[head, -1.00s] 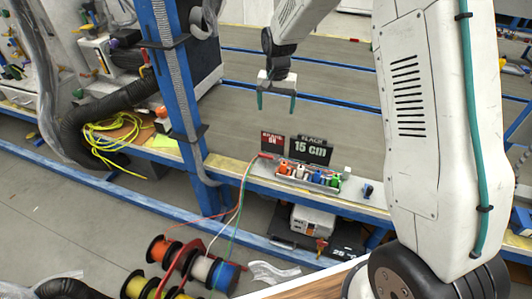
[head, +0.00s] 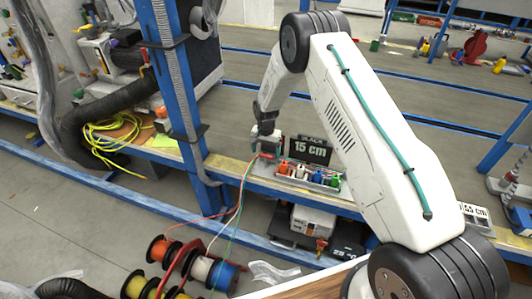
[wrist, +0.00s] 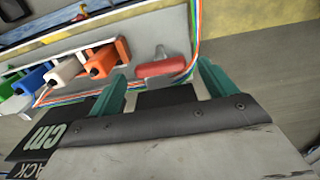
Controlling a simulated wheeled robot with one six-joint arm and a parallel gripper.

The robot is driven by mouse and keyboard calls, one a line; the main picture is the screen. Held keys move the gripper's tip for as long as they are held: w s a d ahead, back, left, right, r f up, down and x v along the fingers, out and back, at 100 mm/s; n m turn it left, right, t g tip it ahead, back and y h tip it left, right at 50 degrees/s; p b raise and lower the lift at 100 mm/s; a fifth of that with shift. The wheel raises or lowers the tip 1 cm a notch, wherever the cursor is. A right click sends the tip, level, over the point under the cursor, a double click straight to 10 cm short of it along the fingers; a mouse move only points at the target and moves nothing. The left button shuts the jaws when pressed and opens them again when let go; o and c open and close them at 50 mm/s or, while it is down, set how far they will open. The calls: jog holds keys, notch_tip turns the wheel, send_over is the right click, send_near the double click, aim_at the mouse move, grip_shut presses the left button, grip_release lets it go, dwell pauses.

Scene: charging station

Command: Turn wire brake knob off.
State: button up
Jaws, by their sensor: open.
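A red lever-like knob (wrist: 160,68), which I take for the wire brake knob, shows in the wrist view on the light metal plate, beside the orange wire clamp. My gripper (wrist: 163,78) is open, its two teal fingers apart, one towards each end of the knob. I see no clear grip on it. In the head view my gripper (head: 267,148) is low over the left end of the wire rack, and it largely hides the knob there. The black "15 cm" sign (head: 311,151) stands just right of my gripper.
Orange (wrist: 104,58), white, blue and green clamps sit in a row beside the knob. Coloured wires (wrist: 195,30) run close past it. A blue post (head: 178,100) stands left of my gripper. Wire spools (head: 165,250) are on the floor below.

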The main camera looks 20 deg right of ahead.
jog(key=shift+f, duration=0.7)
jog(key=c, duration=1)
